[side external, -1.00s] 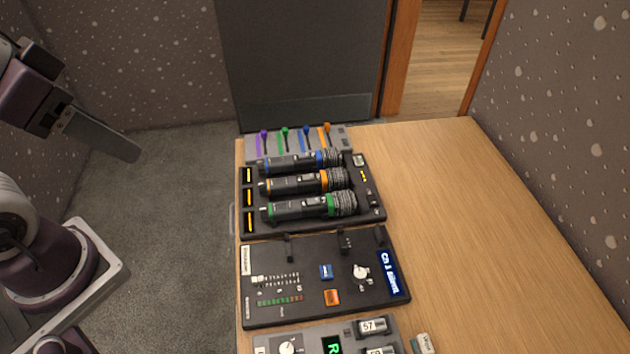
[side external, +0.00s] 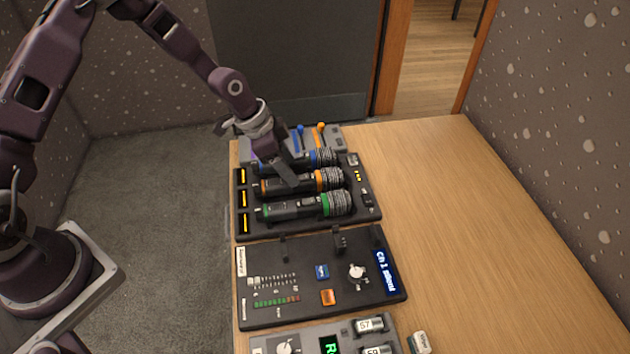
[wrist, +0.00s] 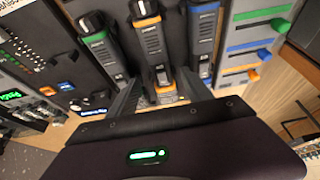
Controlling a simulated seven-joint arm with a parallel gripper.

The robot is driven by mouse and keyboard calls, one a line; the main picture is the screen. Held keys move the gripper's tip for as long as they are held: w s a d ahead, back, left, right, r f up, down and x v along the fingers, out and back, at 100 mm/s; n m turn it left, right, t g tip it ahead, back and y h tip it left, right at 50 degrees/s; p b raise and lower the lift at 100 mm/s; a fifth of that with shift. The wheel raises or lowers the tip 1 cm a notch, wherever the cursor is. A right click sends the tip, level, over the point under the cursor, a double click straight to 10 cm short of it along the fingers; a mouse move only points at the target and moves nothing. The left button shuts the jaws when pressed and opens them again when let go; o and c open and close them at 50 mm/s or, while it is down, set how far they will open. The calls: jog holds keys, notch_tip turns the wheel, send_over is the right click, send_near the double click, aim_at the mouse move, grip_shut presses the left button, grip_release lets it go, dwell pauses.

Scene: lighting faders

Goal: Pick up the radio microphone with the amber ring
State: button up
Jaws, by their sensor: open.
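The radio microphone with the amber ring (side external: 321,180) lies in the middle slot of a black charging tray (side external: 372,205), its mesh head to the right. It also shows in the wrist view (wrist: 152,38), pointing away from my gripper. My gripper (side external: 288,178) is down over its body in the side view, hiding part of it. In the wrist view the open fingers (wrist: 160,90) stand either side of the amber microphone's line. I cannot tell whether they touch it.
A green-ringed microphone (side external: 307,207) lies in front and a blue-ringed one (side external: 325,158) behind, both close alongside. A fader box (side external: 334,141) stands behind the tray; a mixer panel (side external: 310,290) lies in front. The table's right side (side external: 480,230) is clear.

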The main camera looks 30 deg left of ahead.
aim_at(299, 177)
jog(key=x, duration=0.6)
jog(key=shift+w, duration=0.15)
grip_shut()
